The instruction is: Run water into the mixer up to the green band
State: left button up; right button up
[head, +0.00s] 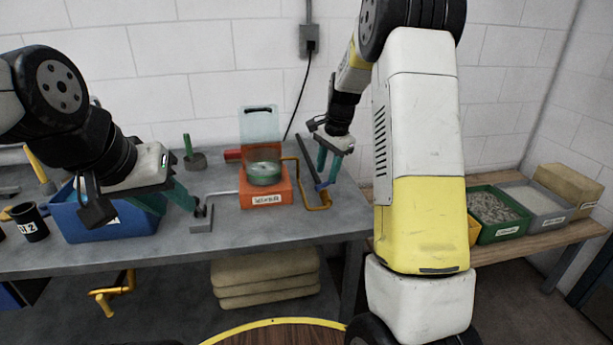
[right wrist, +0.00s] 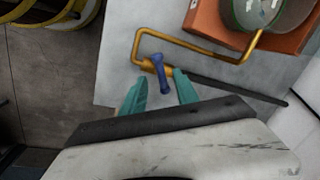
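The mixer is an orange base (head: 266,190) with a clear round bowl (head: 263,172) that carries a green band; its water level is too small to tell. A raised clear panel (head: 260,124) stands behind it. A yellow pipe (head: 318,204) runs at the mixer's right, with a blue valve handle (right wrist: 155,72) on it. My right gripper (right wrist: 159,90) is open just short of the blue handle, its teal fingers on either side. In the head view it points down above the pipe. My left gripper (head: 178,207) is open, one fingertip close to a dark knob at the grey crank's end.
A blue bin (head: 85,220) and a black mug (head: 30,222) stand at the bench's left. A dark bar (head: 308,155) lies behind the pipe. Trays of material (head: 540,205) sit on the right bench.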

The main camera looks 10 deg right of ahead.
aim_at(324, 183)
jog(key=f, duration=0.3)
jog(key=w+f, duration=0.1)
jog(key=shift+a+f, duration=0.3)
jog(key=shift+f, duration=0.1)
jog(key=shift+c, duration=0.3)
grip_shut()
